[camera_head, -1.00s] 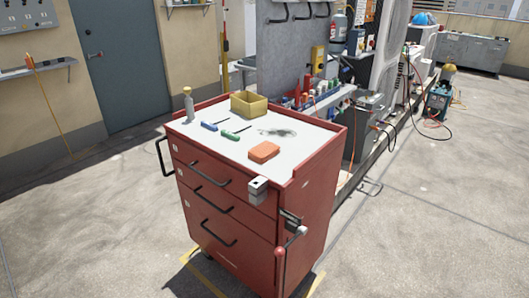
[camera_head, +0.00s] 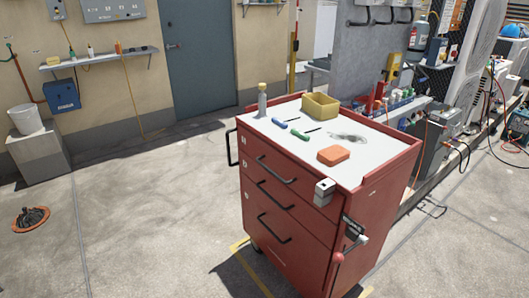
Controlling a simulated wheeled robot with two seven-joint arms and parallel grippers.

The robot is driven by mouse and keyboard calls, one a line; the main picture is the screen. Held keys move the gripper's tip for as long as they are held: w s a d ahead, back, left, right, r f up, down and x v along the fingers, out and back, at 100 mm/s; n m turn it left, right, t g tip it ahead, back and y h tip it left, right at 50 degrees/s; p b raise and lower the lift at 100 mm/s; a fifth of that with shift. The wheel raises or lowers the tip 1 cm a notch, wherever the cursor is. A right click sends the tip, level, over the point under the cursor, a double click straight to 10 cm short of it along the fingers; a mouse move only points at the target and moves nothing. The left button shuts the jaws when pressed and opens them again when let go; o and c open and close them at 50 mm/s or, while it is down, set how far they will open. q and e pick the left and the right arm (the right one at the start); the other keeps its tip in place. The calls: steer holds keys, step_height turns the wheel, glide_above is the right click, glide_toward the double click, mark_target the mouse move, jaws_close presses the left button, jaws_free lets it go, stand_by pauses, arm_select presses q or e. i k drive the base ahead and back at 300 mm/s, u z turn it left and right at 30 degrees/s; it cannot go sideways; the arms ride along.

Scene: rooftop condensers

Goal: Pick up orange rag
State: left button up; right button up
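The orange rag (camera_head: 333,155) is a small folded block. It lies flat on the white top of the red tool cart (camera_head: 300,215), near the front right part of that top. A dark stain on the cart top is just behind it. Neither of my grippers shows in the head view.
On the cart top are a yellow bin (camera_head: 320,106), a grey bottle (camera_head: 262,103), a blue-handled screwdriver (camera_head: 280,123) and a green-handled one (camera_head: 301,135). A raised red rim edges the top. A vise-like grey block (camera_head: 324,192) sticks out in front. Floor at left is mostly clear.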

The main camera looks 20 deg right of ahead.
mark_target(333, 154)
steer(key=u, duration=0.6)
steer(key=i, duration=2.45)
steer(key=z, duration=2)
